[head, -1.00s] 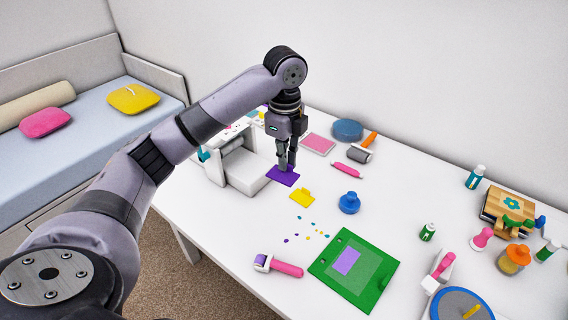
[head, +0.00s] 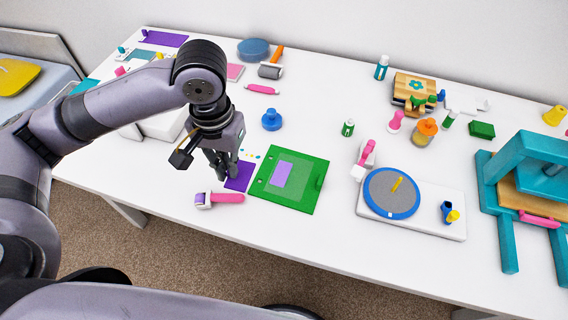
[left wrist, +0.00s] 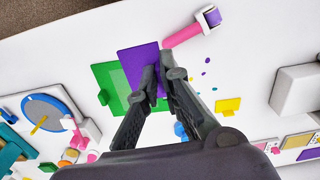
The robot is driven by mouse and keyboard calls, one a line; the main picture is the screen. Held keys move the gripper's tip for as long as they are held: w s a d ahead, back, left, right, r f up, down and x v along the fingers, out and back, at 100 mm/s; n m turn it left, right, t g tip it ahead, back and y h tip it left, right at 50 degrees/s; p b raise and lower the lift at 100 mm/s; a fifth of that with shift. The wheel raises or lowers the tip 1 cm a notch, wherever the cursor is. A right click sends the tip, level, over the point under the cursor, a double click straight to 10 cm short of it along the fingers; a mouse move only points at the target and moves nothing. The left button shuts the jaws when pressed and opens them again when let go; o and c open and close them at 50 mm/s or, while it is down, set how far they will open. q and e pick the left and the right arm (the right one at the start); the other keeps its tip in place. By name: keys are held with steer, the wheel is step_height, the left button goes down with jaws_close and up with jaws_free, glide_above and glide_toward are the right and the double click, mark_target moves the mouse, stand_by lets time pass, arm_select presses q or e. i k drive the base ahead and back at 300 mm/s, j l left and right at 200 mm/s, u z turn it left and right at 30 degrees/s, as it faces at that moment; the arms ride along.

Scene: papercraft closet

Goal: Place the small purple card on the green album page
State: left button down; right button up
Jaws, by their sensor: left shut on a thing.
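The small purple card (head: 240,176) is between the fingertips of my left gripper (head: 226,174), just left of the green album page (head: 308,192) in the head view. In the left wrist view, the card (left wrist: 138,62) is pinched at one edge by my left gripper (left wrist: 158,82) and overlaps part of the green page (left wrist: 102,76). The card appears held above the table; the exact height is hard to tell. The page lies flat with a lighter purple rectangle (head: 283,174) on its left half. My right gripper is not in view.
A pink-handled roller (head: 220,198) lies in front of the card. A blue knobbed stamp (head: 271,120) stands behind the page. A white base with a grey-and-blue disc (head: 391,192) is to the right, and a teal press (head: 505,195) farther right. The table in front of the page is clear.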

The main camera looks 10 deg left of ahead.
mark_target(282, 173)
steer(key=j+z, duration=0.15)
steer(key=z, duration=0.25)
steer(key=k+j+z, duration=0.1)
steer(key=z, duration=0.3)
steer(key=k+z, duration=0.15)
steer(key=z, duration=0.2)
steer(key=k+j, duration=0.2)
steer(key=k, duration=0.1)
